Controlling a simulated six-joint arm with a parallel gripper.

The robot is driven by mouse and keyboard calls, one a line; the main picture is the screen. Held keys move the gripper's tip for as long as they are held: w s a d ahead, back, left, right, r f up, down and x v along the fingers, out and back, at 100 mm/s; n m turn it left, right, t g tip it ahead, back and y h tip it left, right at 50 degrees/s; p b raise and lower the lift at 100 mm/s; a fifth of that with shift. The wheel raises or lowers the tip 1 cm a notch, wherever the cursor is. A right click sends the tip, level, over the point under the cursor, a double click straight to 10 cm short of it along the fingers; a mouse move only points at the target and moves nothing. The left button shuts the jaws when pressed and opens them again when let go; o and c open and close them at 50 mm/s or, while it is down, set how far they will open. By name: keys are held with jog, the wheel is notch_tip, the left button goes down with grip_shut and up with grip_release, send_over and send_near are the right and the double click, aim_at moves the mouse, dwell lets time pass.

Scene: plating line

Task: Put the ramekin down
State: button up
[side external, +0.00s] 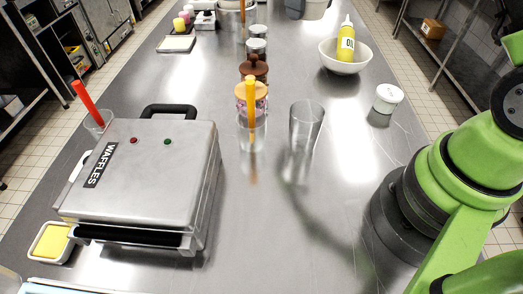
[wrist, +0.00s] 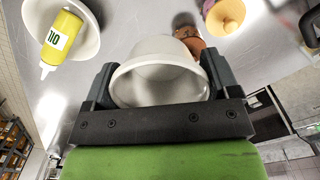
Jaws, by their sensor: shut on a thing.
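A white ramekin (wrist: 160,78) sits between the two dark fingers of my gripper (wrist: 160,90) in the wrist view. The fingers are shut on its sides. Grey counter shows behind it, but its height above the counter is hard to tell. I cannot make out any contents. My gripper is outside the side external view, where only green parts of my arm show at the right.
A white bowl (side external: 346,58) holds a yellow bottle (side external: 347,45). Bare counter (side external: 310,220) lies in front.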

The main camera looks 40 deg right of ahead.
jog(key=s+a+n, duration=0.3)
jog(key=a+n, duration=0.5)
jog(key=a, duration=0.6)
jog(key=n, duration=1)
send_over(261, 193)
notch_tip(261, 193, down, 16)
jog(key=shift+r, duration=0.1)
jog(key=shift+f, duration=2.6)
jog(key=shift+f, duration=0.15)
jog(key=o, duration=0.8)
